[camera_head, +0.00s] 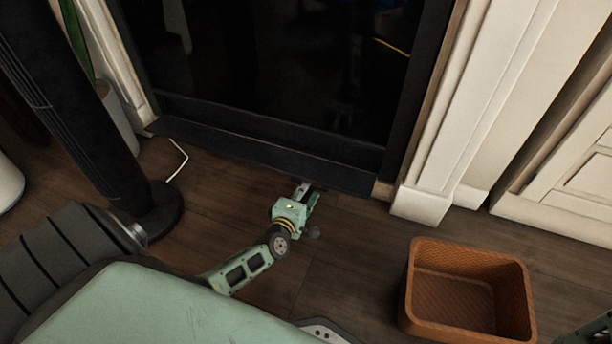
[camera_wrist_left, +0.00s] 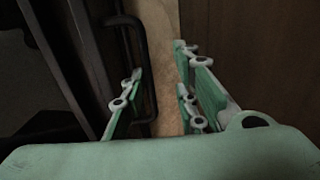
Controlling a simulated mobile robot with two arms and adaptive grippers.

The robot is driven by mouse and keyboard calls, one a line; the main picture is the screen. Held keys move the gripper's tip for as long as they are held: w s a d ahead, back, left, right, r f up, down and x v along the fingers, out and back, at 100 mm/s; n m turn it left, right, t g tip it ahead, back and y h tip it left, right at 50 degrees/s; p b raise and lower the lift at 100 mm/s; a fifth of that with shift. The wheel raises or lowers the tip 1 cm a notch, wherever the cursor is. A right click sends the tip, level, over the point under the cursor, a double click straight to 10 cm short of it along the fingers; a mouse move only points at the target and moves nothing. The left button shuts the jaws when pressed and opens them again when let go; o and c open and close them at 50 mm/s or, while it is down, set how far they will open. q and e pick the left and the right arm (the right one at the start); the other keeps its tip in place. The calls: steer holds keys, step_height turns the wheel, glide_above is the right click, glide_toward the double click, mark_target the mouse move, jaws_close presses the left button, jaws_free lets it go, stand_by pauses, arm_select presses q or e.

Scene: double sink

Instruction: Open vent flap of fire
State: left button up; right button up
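The fire (camera_head: 270,60) is a dark glass panel in a black frame, set in a white surround. A black ledge (camera_head: 240,148) runs along its foot; I cannot tell for sure which part is the vent flap. My left gripper (camera_head: 306,188) is low at the floor, by the front of this ledge. In the left wrist view its fingers (camera_wrist_left: 160,95) stand apart, with nothing clearly held. A dark bent bar (camera_wrist_left: 140,50) lies beyond and beside the left-hand finger; contact cannot be told. My right gripper is not seen; only a green bit of my robot shows at the lower right corner.
A brown woven basket (camera_head: 422,310) stands on the floor at the right. A black tower on a round base (camera_head: 165,212) stands at the left, near a white cable (camera_head: 181,160) and a potted plant (camera_head: 118,120). White cabinetry (camera_head: 565,205) is at the right.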

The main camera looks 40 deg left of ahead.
mark_target(306, 178)
arm_select(q)
steer(key=shift+r, duration=0.2)
step_height(306, 178, up, 7)
steer(key=p, duration=0.5)
steer(key=shift+w+a+r+p, duration=0.1)
steer(key=shift+p, duration=0.25)
steer(key=r, duration=0.1)
steer(key=w+r, duration=0.1)
steer(key=w, duration=0.1)
steer(key=shift+a+r, duration=0.25)
steer(key=shift+r, duration=0.15)
steer(key=shift+w+a+r+b, duration=0.25)
steer(key=shift+w+r+b, duration=0.15)
steer(key=shift+w+r, duration=0.5)
steer(key=s+d+r+m+g+h+p, duration=0.1)
steer(key=s+d+r+m+p, duration=0.2)
steer(key=s+p, duration=0.4)
steer(key=s+d+r+m+g+h+p, duration=0.1)
steer(key=s+p, duration=0.6)
steer(key=p, duration=1)
steer(key=s+d+r+m+g+h+p, duration=0.2)
steer(key=s+d+r+m+p, duration=0.3)
steer(key=p, duration=0.8)
step_height(306, 178, up, 3)
steer(key=s+m+g, duration=0.1)
steer(key=s+m, duration=0.1)
steer(key=m, duration=0.2)
steer(key=shift+f, duration=0.15)
